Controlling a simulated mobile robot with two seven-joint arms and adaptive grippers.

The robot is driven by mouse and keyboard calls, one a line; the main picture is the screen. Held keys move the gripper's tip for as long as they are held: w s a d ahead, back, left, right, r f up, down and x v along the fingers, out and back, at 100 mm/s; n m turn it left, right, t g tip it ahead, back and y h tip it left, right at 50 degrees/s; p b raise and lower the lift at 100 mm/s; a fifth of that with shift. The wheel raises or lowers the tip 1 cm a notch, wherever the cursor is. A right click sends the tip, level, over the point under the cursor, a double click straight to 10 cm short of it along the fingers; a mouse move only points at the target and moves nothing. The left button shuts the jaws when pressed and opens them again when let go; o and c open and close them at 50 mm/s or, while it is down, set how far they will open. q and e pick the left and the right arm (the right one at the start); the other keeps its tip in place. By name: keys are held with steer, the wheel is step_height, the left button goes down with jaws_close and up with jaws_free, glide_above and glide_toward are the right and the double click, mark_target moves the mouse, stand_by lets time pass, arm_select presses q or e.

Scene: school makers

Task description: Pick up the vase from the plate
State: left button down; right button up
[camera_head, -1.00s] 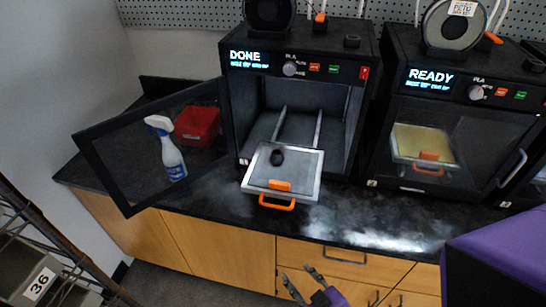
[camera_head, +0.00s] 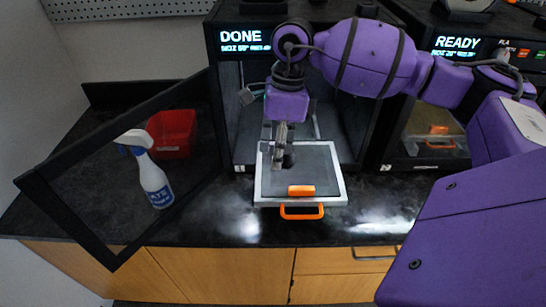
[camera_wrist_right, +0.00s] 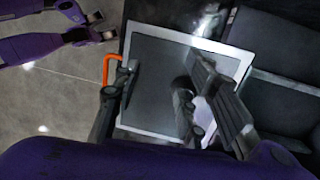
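The vase is a small dark object (camera_head: 289,159) standing on the grey plate (camera_head: 325,180), which has a light rim and an orange handle and juts from the open printer. My right gripper (camera_head: 279,160) reaches down over the plate, its fingers beside the vase and partly covering it. In the right wrist view my right gripper (camera_wrist_right: 165,68) is open, and the vase (camera_wrist_right: 182,103) lies between its fingers, closer to the right one. I cannot tell whether that finger touches it. My left gripper (camera_wrist_right: 104,27) shows there over the floor, open and empty.
The printer's open door (camera_head: 120,165) swings out left, with a spray bottle (camera_head: 150,170) and red bin (camera_head: 173,133) behind its pane. Another printer reading READY (camera_head: 455,42) stands right. The dark counter (camera_head: 225,210) is clear around the plate's front.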

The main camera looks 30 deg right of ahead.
mark_target(288, 156)
steer(key=shift+t+h, duration=0.3)
steer(key=shift+h, duration=0.6)
steer(key=d+r, duration=0.1)
steer(key=w+d, duration=0.1)
steer(key=d+r, duration=0.1)
steer(key=d, duration=0.1)
steer(key=shift+w+r, duration=0.3)
steer(key=shift+w, duration=0.05)
steer(key=shift+d+f, duration=0.1)
steer(key=shift+f, duration=0.05)
steer(key=shift+s+a+f+p, duration=0.1)
steer(key=shift+f+p, duration=0.1)
steer(key=shift+f, duration=1)
steer(key=shift+s+a+f+p, duration=0.1)
steer(key=shift+s+f+p, duration=0.05)
steer(key=shift+f, duration=1)
steer(key=shift+s+f+p, duration=0.1)
steer(key=shift+f+p, duration=0.1)
steer(key=shift+f, duration=1)
steer(key=c, duration=0.6)
